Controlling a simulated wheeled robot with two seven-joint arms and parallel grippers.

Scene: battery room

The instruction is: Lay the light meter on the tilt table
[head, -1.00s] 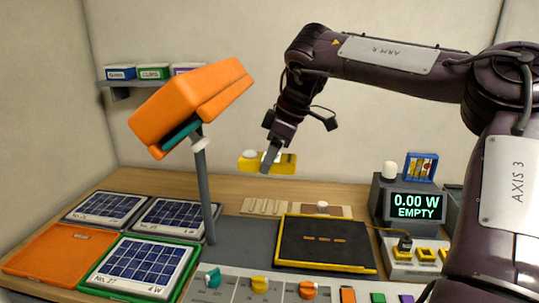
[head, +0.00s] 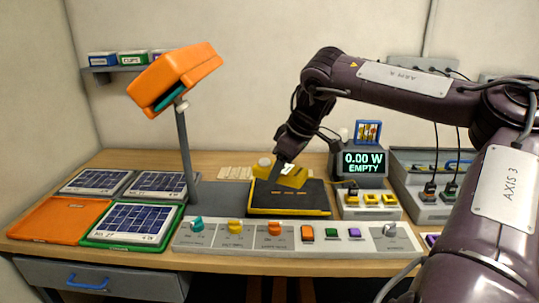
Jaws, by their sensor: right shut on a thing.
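The light meter (head: 294,180) is a yellow block with a pale dome (head: 264,163) at its left end. My right gripper (head: 286,169) is shut on it from above. The meter is over the back part of the tilt table (head: 290,201), a dark plate with a yellow edge and small orange marks. It looks slightly tilted, its right end lower. I cannot tell whether it touches the plate. My left gripper is not in view.
An orange lamp head (head: 175,78) stands on a grey post (head: 186,155) left of the table. Solar panels (head: 130,222) lie at the left. A row of knobs and switches (head: 285,238) runs along the front. A display (head: 363,162) reads 0.00 W EMPTY.

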